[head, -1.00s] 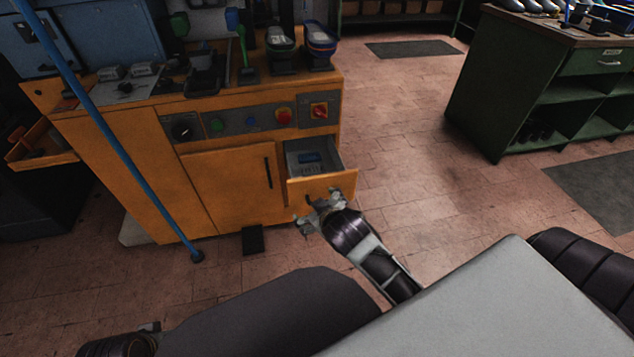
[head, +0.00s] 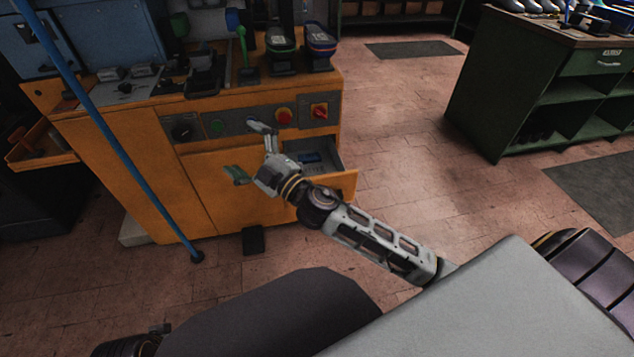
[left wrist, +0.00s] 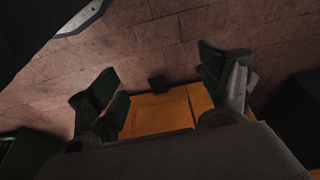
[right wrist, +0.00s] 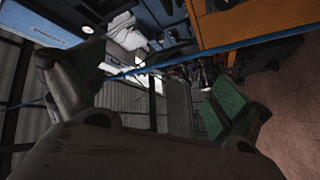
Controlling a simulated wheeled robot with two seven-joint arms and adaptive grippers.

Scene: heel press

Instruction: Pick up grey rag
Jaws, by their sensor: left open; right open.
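I cannot make out a grey rag for certain in any view. The open drawer (head: 340,186) of the orange cabinet shows a grey inside with a small blue thing (head: 309,157), partly hidden by my right arm. My right gripper (head: 250,152) is open and empty in front of the cabinet's door and control panel, left of the drawer. Its spread fingers also show in the right wrist view (right wrist: 155,88). My left gripper (left wrist: 165,82) is open and empty in the left wrist view, with the orange cabinet beyond it.
The orange cabinet (head: 130,160) carries machine parts and shoe-shaped pieces on top. A blue pole (head: 120,150) slants in front of it at the left. A black pedal (head: 253,240) lies on the floor. A green bench (head: 520,100) stands at right, with clear floor between.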

